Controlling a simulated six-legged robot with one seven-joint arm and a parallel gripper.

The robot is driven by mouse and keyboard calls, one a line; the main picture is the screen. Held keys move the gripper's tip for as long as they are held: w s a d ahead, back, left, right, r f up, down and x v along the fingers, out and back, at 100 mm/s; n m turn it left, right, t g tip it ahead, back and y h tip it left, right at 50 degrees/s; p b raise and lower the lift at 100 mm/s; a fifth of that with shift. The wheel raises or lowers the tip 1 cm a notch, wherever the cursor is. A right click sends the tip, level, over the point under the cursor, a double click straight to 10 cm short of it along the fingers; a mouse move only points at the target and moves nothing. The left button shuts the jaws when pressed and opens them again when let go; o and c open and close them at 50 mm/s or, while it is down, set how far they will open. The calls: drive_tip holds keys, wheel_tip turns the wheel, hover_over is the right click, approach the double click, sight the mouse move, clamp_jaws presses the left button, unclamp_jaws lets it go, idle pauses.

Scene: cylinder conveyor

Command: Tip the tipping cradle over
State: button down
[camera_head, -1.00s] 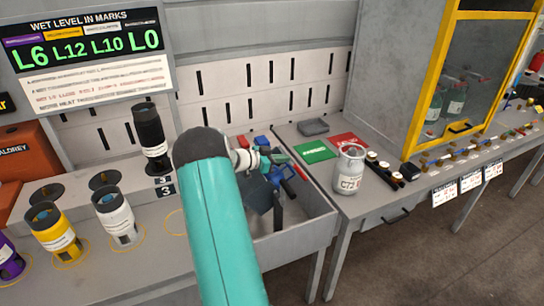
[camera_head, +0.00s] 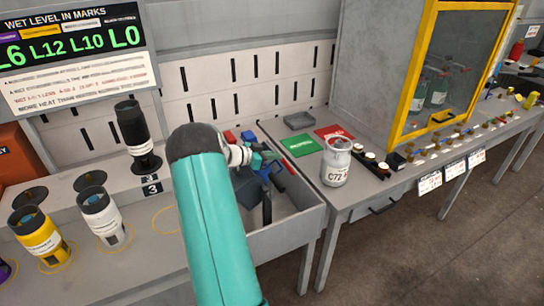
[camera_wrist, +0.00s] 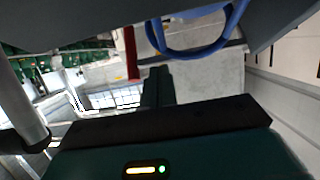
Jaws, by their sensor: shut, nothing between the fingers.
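A dark grey angled piece (camera_head: 247,187) sits in the grey open trough (camera_head: 290,229), partly behind my arm. A blue part (camera_head: 266,172) is beside it; I cannot tell whether they join as the tipping cradle. My gripper (camera_head: 268,159) is over the trough, close to the blue part; contact is unclear. In the wrist view my gripper's dark teal fingers (camera_wrist: 157,78) are shut and empty. A blue loop (camera_wrist: 194,50) and a red bar (camera_wrist: 131,54) show beyond them.
A black cylinder (camera_head: 135,137) stands on the plinth marked 3. White (camera_head: 103,214) and yellow (camera_head: 38,238) cylinders stand on the left bench.

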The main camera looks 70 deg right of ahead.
sight(287, 167)
drive_tip(key=shift+s+d+f+t+y, duration=0.5)
drive_tip(key=shift+s+f+t+y, duration=0.05)
drive_tip(key=shift+t+y, duration=0.25)
drive_tip(key=shift+s+d+f+t+y, duration=0.5)
drive_tip(key=shift+t+y, duration=0.3)
drive_tip(key=shift+s+d+f+t+y, duration=0.4)
drive_tip(key=shift+f+t+y, duration=0.35)
drive_tip(key=shift+f, duration=0.2)
drive_tip(key=shift+s+d+f+t+y, duration=0.4)
drive_tip(key=shift+f+t+y, duration=0.3)
drive_tip(key=shift+f, duration=0.25)
drive_tip(key=shift+s+d+f+t+y, duration=0.3)
drive_tip(key=shift+s+f+t+y, duration=0.1)
drive_tip(key=shift+f+t+y, duration=0.45)
drive_tip(key=shift+d+f+t+y, duration=0.1)
drive_tip(key=shift+f+t+y, duration=0.5)
drive_tip(key=shift+f, duration=0.35)
drive_tip(key=shift+f+t+y, duration=0.6)
drive_tip(key=shift+f, duration=0.55)
drive_tip(key=shift+r, duration=0.1)
